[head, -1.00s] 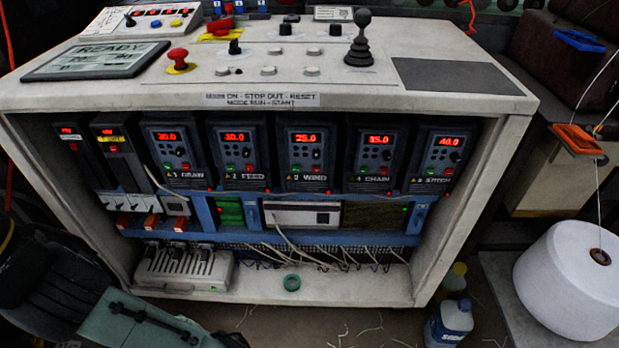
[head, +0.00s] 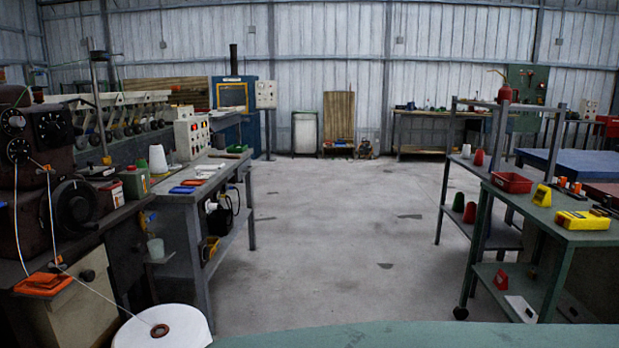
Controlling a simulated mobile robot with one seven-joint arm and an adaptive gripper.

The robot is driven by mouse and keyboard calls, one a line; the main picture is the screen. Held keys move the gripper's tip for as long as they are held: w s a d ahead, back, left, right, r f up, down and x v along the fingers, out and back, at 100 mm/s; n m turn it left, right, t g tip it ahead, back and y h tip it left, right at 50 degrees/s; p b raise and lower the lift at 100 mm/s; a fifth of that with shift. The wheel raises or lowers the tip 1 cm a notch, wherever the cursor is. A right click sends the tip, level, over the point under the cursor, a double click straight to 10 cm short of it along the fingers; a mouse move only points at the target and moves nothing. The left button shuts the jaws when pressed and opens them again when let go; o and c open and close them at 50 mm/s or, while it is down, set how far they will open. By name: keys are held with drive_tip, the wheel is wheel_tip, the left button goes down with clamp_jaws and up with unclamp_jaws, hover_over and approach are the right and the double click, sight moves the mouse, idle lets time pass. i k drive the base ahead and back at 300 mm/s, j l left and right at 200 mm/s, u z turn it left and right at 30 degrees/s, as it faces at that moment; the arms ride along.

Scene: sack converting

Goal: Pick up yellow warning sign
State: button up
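I see no yellow thing that I can clearly read as a warning sign. A small yellow wedge-shaped piece (head: 542,195) stands on the top of the green cart at the right; no marking on it can be made out. A flatter yellow box-like object (head: 583,220) with dark parts lies nearer on the same top. My gripper is not in the head view.
The green cart (head: 567,238) also bears a red bin (head: 511,182). A grey bench (head: 178,197) with tools stands left, behind a large white spool (head: 180,330). Dark machinery (head: 40,150) fills the far left. The concrete floor (head: 330,245) between is clear.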

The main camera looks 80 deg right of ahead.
sight(543, 196)
drive_tip(key=z, duration=3.85)
drive_tip(key=i+j, duration=0.15)
drive_tip(key=i, duration=0.3)
drive_tip(key=i+j+z, duration=0.1)
drive_tip(key=i, duration=0.4)
drive_tip(key=i+j, duration=0.2)
drive_tip(key=i, duration=0.25)
drive_tip(key=i+j+z, duration=0.1)
drive_tip(key=i, duration=0.35)
drive_tip(key=j, duration=0.1)
